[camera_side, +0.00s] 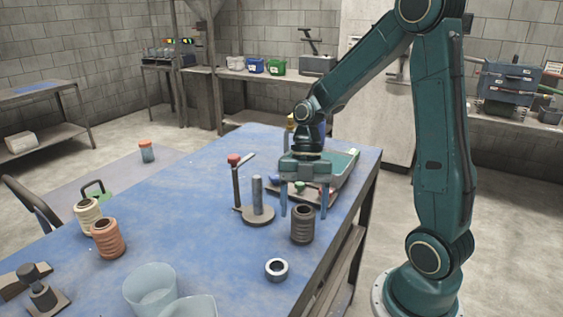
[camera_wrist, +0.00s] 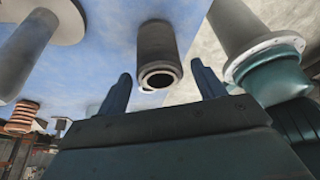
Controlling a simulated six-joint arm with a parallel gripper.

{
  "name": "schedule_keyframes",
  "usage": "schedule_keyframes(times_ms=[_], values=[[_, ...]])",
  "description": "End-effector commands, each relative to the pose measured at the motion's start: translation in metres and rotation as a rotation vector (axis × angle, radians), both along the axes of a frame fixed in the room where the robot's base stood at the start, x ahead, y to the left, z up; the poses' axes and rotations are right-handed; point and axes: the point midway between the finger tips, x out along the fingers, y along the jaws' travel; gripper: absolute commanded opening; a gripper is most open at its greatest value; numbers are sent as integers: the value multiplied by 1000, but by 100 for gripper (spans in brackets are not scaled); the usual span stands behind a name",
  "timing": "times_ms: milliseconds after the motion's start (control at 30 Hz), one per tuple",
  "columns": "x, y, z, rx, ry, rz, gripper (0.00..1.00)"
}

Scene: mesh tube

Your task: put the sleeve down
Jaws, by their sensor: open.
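A dark grey ribbed sleeve (camera_side: 302,226) stands upright on the blue table near its right edge. In the wrist view the sleeve (camera_wrist: 157,48) shows its hollow end towards me, between and beyond my fingertips. My gripper (camera_side: 303,199) is open, its two fingers pointing down at the sleeve's top end. In the wrist view my gripper (camera_wrist: 163,84) has a finger on each side with clear gaps to the sleeve. I see nothing held. I cannot tell how far the fingertips reach down beside the sleeve.
A grey post on a round base (camera_side: 258,213) with a red-topped rod stands left of the sleeve. A metal ring (camera_side: 277,269) lies in front. An orange sleeve (camera_side: 107,240), a cream sleeve (camera_side: 87,214) and a clear container (camera_side: 150,289) are further left. The table's middle is clear.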

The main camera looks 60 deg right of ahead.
Motion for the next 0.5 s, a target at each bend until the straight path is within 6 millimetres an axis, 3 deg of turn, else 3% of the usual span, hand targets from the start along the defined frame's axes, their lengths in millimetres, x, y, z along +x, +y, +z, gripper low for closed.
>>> schedule_keyframes(times_ms=[300,500], values=[[9,-20,51,-2,-5,-2,69],[12,-27,70,1,-3,-1,69]])
